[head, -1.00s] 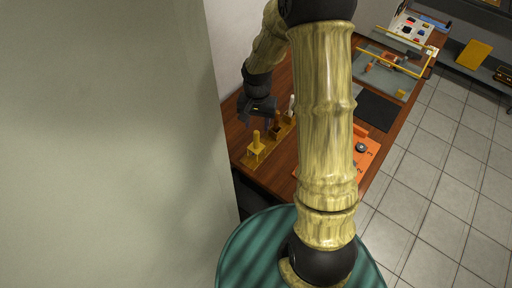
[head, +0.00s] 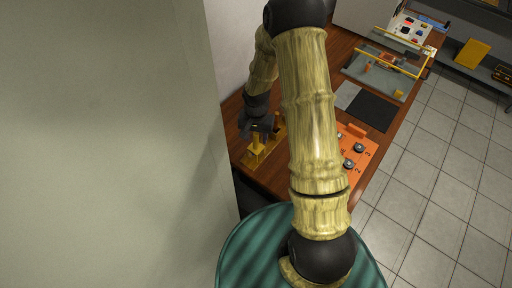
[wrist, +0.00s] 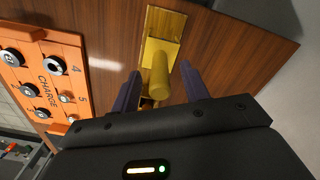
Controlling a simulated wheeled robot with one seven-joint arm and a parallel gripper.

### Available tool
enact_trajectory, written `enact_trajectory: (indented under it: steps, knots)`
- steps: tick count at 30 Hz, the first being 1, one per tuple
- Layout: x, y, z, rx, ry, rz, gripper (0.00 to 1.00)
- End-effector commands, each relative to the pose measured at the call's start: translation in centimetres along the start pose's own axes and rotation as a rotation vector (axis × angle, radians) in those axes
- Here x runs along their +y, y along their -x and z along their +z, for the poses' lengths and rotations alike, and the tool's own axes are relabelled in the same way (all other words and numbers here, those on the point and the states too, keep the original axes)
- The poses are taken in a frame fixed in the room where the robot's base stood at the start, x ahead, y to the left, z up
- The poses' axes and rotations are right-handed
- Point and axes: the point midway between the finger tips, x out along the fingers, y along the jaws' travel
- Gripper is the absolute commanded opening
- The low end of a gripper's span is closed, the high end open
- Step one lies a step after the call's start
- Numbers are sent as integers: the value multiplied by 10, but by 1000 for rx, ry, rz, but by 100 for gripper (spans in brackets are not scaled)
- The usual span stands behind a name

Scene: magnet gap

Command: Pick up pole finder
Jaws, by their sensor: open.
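A yellow upright handle (wrist: 160,78), which may be the pole finder, stands on a yellow wooden rack (wrist: 168,22) in the wrist view. It also shows in the head view (head: 256,144), just in front of my gripper (head: 262,128). In the wrist view my gripper (wrist: 160,70) is open, with one dark finger on each side of the handle. I cannot tell whether either finger touches it. The lower part of the handle and part of the rack are hidden behind my gripper. The rack's other tools are mostly hidden in the head view.
An orange panel (wrist: 48,72) marked CHARGE, with round knobs or discs, lies beside the rack. A dark mat (head: 372,110) and a grey tray with a yellow frame (head: 400,66) lie farther back on the wooden table (head: 338,48). A pale wall (head: 110,140) fills the left.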

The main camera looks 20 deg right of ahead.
Motion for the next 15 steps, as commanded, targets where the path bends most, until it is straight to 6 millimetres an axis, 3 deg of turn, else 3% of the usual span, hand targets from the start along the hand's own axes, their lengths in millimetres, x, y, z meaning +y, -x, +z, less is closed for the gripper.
enact_trajectory:
  steps: [5, 15]
  knots:
    - [-1, -14, 1, 0, 3, 0, 45]
    - [-1, -15, 1, 0, 3, 0, 45]
